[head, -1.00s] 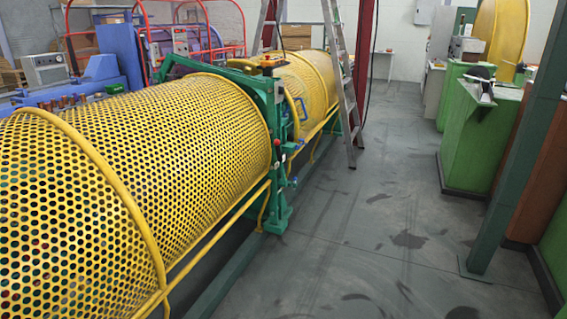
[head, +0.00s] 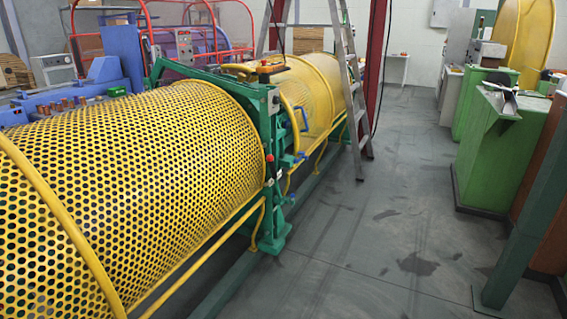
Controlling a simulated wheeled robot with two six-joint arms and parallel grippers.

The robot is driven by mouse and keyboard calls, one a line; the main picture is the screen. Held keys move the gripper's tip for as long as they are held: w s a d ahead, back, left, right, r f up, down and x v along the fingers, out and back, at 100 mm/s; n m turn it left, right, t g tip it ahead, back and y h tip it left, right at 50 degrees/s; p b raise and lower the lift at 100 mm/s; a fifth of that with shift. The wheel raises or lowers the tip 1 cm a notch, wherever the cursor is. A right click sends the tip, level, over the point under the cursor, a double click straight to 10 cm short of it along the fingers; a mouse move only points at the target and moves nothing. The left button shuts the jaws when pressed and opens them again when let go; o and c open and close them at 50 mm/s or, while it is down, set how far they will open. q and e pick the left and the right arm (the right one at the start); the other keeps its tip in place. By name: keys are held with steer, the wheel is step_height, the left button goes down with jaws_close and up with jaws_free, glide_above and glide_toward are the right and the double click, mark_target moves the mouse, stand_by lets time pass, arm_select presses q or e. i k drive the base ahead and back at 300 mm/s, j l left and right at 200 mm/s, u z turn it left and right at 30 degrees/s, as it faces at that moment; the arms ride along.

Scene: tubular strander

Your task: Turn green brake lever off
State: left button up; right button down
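A green machine frame (head: 268,165) stands between two yellow perforated guards, the near guard (head: 150,185) and the far guard (head: 315,85). A blue handle (head: 304,118) and small blue and red parts show on the frame's right side. Several small green fittings sit along that side. I cannot tell which of them is the green brake lever at this distance. Neither of my grippers is in view.
A grey ladder (head: 351,90) stands beside the far guard, in front of a red post (head: 376,60). Green cabinets (head: 495,160) and a dark green post (head: 518,230) line the right side. The grey floor (head: 375,230) between is open, with dark stains.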

mark_target(276, 182)
steer(key=i+l, duration=0.6)
steer(key=i, duration=0.15)
steer(key=i+l, duration=0.55)
steer(key=i, duration=0.15)
